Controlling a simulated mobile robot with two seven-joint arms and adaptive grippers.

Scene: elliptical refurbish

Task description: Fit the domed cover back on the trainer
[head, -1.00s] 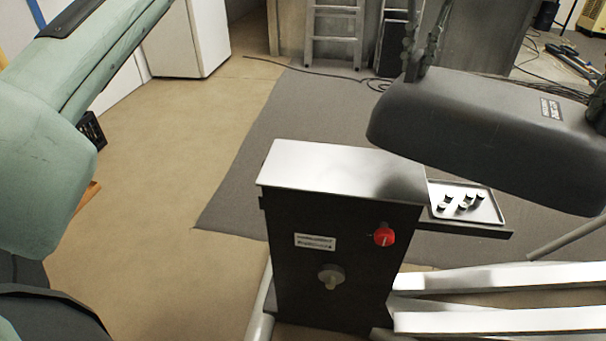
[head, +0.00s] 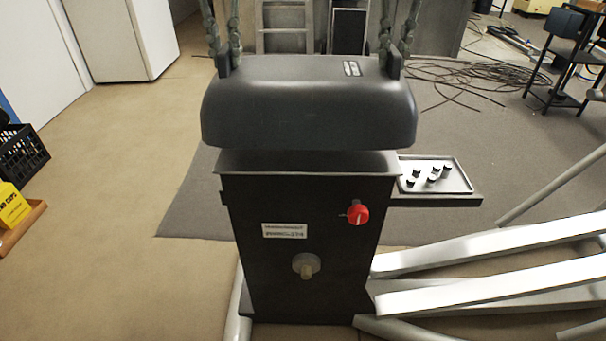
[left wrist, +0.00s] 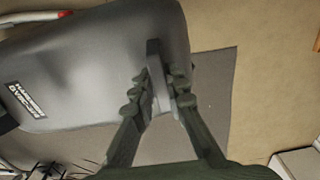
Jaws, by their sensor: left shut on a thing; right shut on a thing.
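The domed cover (head: 310,108) is dark grey and hangs level just above the trainer's box-shaped housing (head: 300,235). A gap with the housing's top plate (head: 300,162) shows beneath its front edge. My left gripper (head: 225,62) is shut on an upright tab at the cover's left back part. My right gripper (head: 391,62) is shut on a like tab at the right. The left wrist view shows the left fingers (left wrist: 158,88) pinching the tab, with the cover (left wrist: 90,70) beside them. The cover hides most of the housing's top.
A tray (head: 437,186) with several small dark pieces sits on a shelf right of the housing. A red knob (head: 357,213) is on the housing's front. Pale rails (head: 490,245) run to the right.

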